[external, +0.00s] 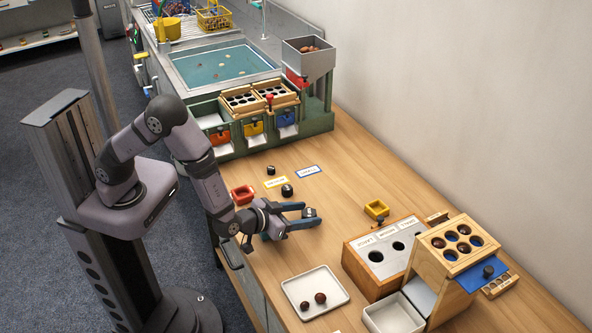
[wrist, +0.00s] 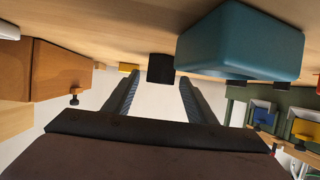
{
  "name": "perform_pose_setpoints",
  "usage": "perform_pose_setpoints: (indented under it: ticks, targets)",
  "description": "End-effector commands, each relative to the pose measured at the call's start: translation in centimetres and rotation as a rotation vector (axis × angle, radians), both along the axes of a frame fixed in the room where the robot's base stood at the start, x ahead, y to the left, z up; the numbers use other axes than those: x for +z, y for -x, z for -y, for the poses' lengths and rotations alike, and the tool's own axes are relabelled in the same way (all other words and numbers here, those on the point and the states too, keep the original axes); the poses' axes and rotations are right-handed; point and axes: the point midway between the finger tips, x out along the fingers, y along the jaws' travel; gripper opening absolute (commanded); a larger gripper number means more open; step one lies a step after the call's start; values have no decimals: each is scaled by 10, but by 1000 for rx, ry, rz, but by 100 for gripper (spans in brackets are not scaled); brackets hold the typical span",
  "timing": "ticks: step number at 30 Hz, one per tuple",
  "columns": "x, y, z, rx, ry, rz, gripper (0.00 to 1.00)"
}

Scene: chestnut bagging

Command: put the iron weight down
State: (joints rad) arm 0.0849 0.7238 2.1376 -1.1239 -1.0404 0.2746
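A small dark iron weight (external: 309,212) stands on the wooden table at the end of my gripper (external: 303,215). In the wrist view, which looks upside down, the black weight (wrist: 160,68) sits between the two fingertips, with a narrow gap on each side. My gripper is open around it, low over the table. Two other black weights stand farther back, a larger one (external: 287,190) and a smaller one (external: 271,170).
A teal block (wrist: 240,42) is close beside the fingers in the wrist view. A white tray (external: 336,287) with two chestnuts is in front; a wooden sorting box (external: 362,276) is right.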

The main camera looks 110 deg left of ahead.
Motion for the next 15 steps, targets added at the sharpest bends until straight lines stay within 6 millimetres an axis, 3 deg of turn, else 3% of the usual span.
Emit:
perform_pose_setpoints:
  ticks: [9, 15]
  targets:
    - [5, 0, 0, 0, 1, 1, 51]
    - [11, 10, 16, -4, 0, 0, 51]
